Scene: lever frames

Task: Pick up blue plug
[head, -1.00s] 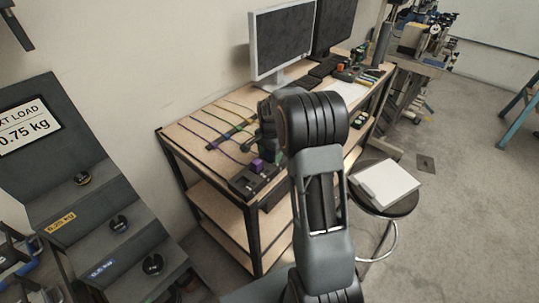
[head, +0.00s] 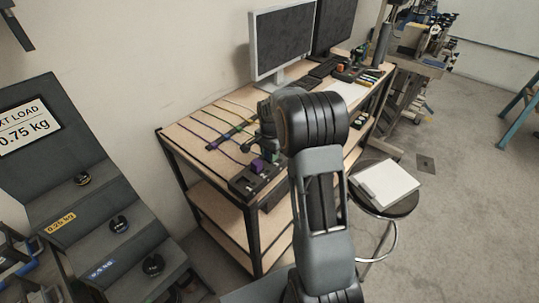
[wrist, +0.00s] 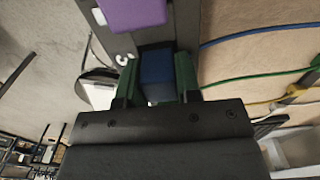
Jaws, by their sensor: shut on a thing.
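The blue plug (wrist: 157,75) is between the two green fingers of my gripper (wrist: 156,63) in the wrist view. The fingers are shut on its two sides. The plug is over or at the dark socket strip (wrist: 178,38); I cannot tell whether it is seated or lifted. In the head view my gripper (head: 262,140) is above the table's near left end, partly hidden by my arm. I cannot make out the blue plug there.
A purple block (head: 257,165) stands on the dark strip, close to my gripper. Coloured cables (head: 215,125) run across the wooden table (head: 185,135). A monitor (head: 283,42) stands behind. A stool (head: 385,190) is at the right.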

